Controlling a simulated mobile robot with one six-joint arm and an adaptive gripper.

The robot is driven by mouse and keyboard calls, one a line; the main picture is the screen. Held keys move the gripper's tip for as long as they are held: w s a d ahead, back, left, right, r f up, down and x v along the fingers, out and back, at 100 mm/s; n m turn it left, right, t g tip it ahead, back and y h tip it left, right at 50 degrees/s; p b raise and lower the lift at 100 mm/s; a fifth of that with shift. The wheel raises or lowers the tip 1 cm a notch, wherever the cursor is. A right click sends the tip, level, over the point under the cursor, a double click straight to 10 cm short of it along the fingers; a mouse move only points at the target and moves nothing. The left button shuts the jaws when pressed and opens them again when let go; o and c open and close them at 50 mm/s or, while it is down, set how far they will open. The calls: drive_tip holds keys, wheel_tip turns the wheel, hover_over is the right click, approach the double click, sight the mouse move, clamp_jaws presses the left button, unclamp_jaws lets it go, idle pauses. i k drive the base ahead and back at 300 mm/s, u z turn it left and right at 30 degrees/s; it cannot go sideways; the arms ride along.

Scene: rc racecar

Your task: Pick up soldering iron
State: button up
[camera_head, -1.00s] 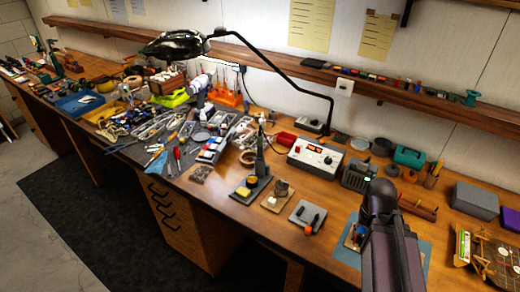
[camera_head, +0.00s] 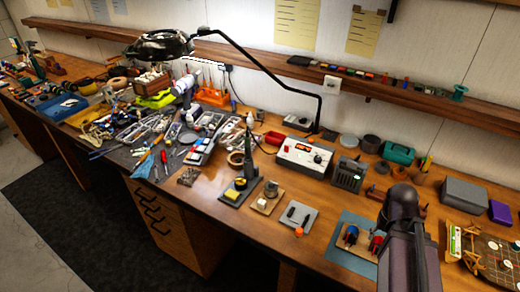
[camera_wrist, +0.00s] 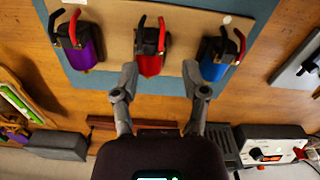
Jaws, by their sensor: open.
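The soldering iron (camera_head: 249,158) stands upright, dark and slim, in a stand with a dark base and yellow sponge (camera_head: 239,184) on the bench. The white soldering station (camera_head: 304,158) with a red display is just behind and right of it; it also shows at the right of the wrist view (camera_wrist: 270,143). My gripper (camera_wrist: 161,72) is open and empty, its two grey fingers apart over the blue mat with the motors. In the head view my arm is at lower right, well right of the iron, and hides its own fingers. The iron is not seen in the wrist view.
Red, blue and purple canned parts (camera_wrist: 150,62) lie on a tan board on the blue mat (camera_head: 340,262). A grey pad (camera_head: 296,216) with black pieces and a small tan stand (camera_head: 265,203) sit between mat and iron. A lamp arm (camera_head: 270,62) arches above.

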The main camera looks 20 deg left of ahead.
sight(248, 158)
drive_tip(key=z, duration=0.5)
drive_tip(key=k, duration=1.15)
drive_tip(key=u, duration=0.8)
drive_tip(key=i, duration=0.95)
drive_tip(key=z, duration=0.05)
